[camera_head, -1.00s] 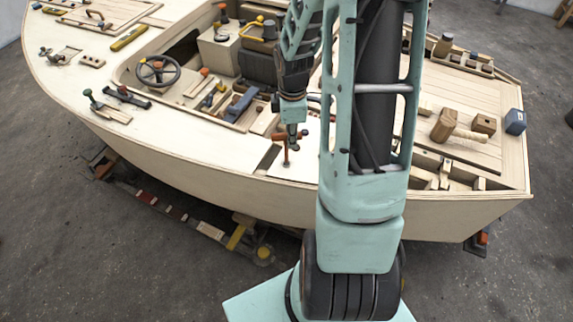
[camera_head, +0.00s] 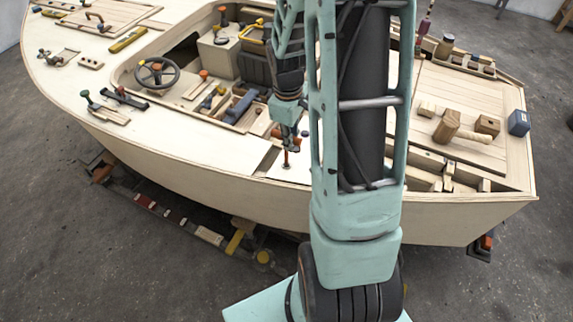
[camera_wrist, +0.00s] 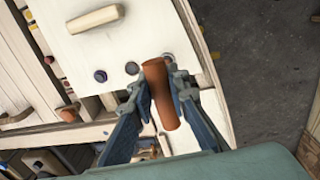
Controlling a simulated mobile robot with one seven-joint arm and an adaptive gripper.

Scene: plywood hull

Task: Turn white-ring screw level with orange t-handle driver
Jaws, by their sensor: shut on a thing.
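The orange t-handle driver (camera_wrist: 160,92) has its handle between my two fingers in the wrist view. My gripper (camera_wrist: 160,88) is shut on that handle, which sticks out past the fingers at both ends. In the head view my gripper (camera_head: 290,138) is low over the near side deck, with the driver's shaft (camera_head: 286,158) pointing down to the deck below it. Small round deck fittings, one dark (camera_wrist: 100,76) and one grey (camera_wrist: 131,68), show beside the handle. I cannot tell which is the white-ring screw; the driver's tip is hidden in the wrist view.
The pale plywood deck (camera_head: 200,140) curves along the near hull edge. A steering wheel (camera_head: 157,72) and loose tools are to the left. A wooden mallet (camera_head: 446,125) and a blue block (camera_head: 519,122) are at right. A pale wooden bar (camera_wrist: 95,18) lies on the panel.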

